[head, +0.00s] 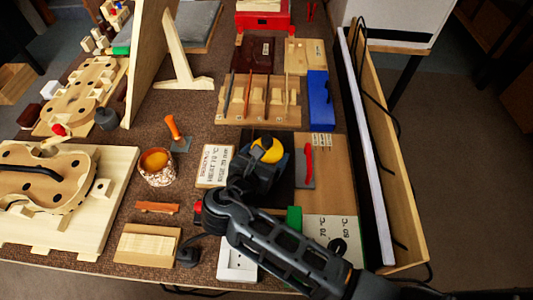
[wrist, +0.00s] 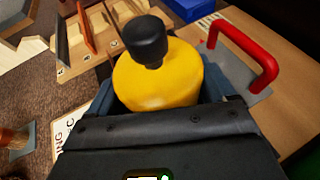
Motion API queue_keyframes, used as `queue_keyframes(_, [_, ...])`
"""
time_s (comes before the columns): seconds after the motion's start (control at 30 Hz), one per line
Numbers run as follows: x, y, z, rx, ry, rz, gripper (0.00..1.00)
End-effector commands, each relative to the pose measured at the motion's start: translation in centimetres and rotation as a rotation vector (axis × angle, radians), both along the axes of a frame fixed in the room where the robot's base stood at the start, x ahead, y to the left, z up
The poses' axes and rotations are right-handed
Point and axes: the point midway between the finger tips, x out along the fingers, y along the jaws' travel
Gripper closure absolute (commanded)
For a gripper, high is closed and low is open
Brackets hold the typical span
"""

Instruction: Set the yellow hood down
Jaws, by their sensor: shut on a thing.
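The yellow hood (head: 268,151) is a rounded yellow dome, partly hidden by my gripper in the head view. In the wrist view the hood (wrist: 160,80) fills the middle, and its black knob (wrist: 144,40) points toward the top of the picture. My gripper (head: 262,160) is shut on the hood, with a blue-grey finger on each side of it in the wrist view. The hood is over or near a dark plate (head: 286,192) on the bench. The hood's lower edge is hidden, so I cannot tell whether it touches anything below.
A scraper with a red handle (head: 308,162) lies close on the right. A white printed card (head: 213,166) is on the left. A rack of tools (head: 258,108) and a blue box (head: 318,98) stand behind. A pot of amber liquid (head: 156,166) stands further left.

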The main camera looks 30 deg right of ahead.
Motion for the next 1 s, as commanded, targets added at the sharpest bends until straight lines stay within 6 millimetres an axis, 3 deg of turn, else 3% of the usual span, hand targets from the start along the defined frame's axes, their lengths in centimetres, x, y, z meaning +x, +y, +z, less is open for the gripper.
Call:
queue_keyframes(0.2, [0.0, 0.0, -0.1, 0.000, 0.000, 0.000, 0.52])
queue_keyframes(0.23, [0.0, 0.0, -0.2, 0.000, 0.000, 0.000, 0.16])
queue_keyframes(0.4, [0.0, 0.0, -0.1, 0.000, 0.000, 0.000, 0.00])
queue_keyframes(0.73, [-0.2, 0.3, 0.2, 0.000, 0.000, 0.001, 0.00])
queue_keyframes(1.0, [-2.4, 4.1, 2.0, 0.001, -0.002, 0.005, 0.00])
